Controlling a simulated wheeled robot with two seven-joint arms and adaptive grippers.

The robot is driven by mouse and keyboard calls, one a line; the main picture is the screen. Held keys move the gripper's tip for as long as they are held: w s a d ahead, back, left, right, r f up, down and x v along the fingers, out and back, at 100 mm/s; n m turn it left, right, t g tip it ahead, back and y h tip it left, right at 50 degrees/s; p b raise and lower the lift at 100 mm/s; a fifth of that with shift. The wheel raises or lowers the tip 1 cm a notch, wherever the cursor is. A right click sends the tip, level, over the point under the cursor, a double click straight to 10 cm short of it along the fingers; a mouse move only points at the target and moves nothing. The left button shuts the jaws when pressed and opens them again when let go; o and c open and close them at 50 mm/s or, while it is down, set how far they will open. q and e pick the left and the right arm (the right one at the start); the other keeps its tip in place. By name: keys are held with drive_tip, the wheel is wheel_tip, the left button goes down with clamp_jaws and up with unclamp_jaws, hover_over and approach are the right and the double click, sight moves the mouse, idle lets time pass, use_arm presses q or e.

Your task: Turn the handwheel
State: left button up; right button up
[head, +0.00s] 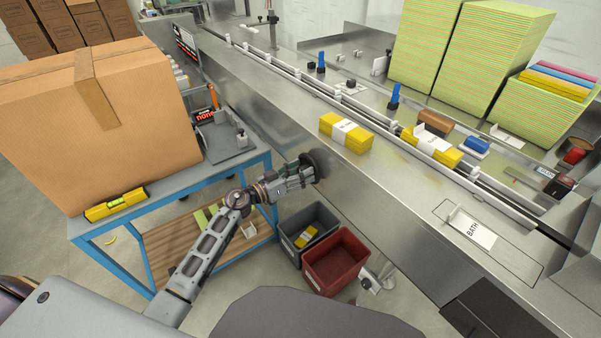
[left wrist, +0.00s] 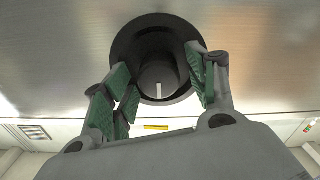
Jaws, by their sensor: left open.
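The handwheel (head: 319,164) is a dark round wheel on the front side face of the steel machine. In the left wrist view the handwheel (left wrist: 157,60) shows as a dark ring with a hollow centre and a small pale mark low inside it. My left gripper (head: 306,171) is at the wheel. In the left wrist view its green-padded fingers (left wrist: 160,90) are spread apart, one side at each side of the wheel's lower half. I cannot tell whether the pads touch the rim. My right gripper is not in view.
A blue-framed table (head: 215,172) with a large cardboard box (head: 95,125) stands left. A grey bin (head: 290,228) and red bin (head: 335,262) stand on the floor below the wheel. The steel machine (head: 395,205) carries yellow cloth packs (head: 346,133) and stacked green-yellow sheets (head: 492,55).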

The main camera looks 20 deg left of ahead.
use_arm(q)
drive_tip(key=c, duration=1)
drive_tip(key=shift+c, duration=0.2)
